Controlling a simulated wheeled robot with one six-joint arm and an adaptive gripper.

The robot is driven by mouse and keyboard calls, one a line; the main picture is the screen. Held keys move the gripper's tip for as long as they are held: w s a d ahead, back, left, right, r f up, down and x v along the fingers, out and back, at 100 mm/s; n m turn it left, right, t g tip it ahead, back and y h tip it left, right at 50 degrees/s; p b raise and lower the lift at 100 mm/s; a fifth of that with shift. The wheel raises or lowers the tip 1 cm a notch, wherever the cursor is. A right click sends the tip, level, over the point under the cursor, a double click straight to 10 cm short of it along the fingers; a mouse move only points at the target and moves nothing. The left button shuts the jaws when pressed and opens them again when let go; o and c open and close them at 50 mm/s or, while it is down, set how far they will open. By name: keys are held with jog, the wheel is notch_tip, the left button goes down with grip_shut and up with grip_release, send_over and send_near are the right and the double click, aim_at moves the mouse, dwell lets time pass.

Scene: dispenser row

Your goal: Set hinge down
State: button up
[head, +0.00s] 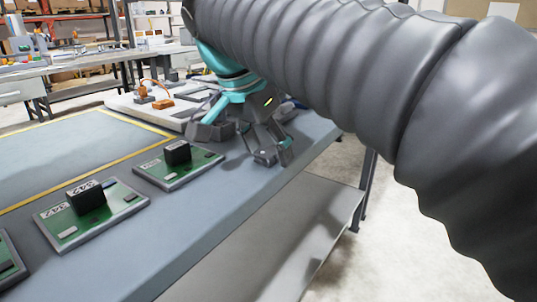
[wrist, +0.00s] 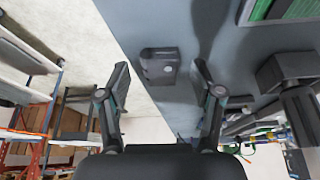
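The hinge (wrist: 159,66) is a small dark grey block in the wrist view. It appears to rest on the grey-blue bench top (wrist: 205,25), close to the bench edge. My gripper (wrist: 162,76) is open, with one finger on each side of the hinge in the picture and a visible gap to both. In the head view my gripper (head: 246,143) is low over the bench near its front edge, with its fingers spread. A small grey piece near the right finger may be the hinge, but the fingers partly hide it.
Green boards with black blocks stand in a row on the bench, the nearest full one (head: 92,212) at left and another (head: 178,165) beside my gripper. A yellow-lined area (head: 70,160) lies behind them. A lower shelf (head: 290,235) is under the bench's front edge.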

grip_shut()
jog(key=shift+r, duration=0.15)
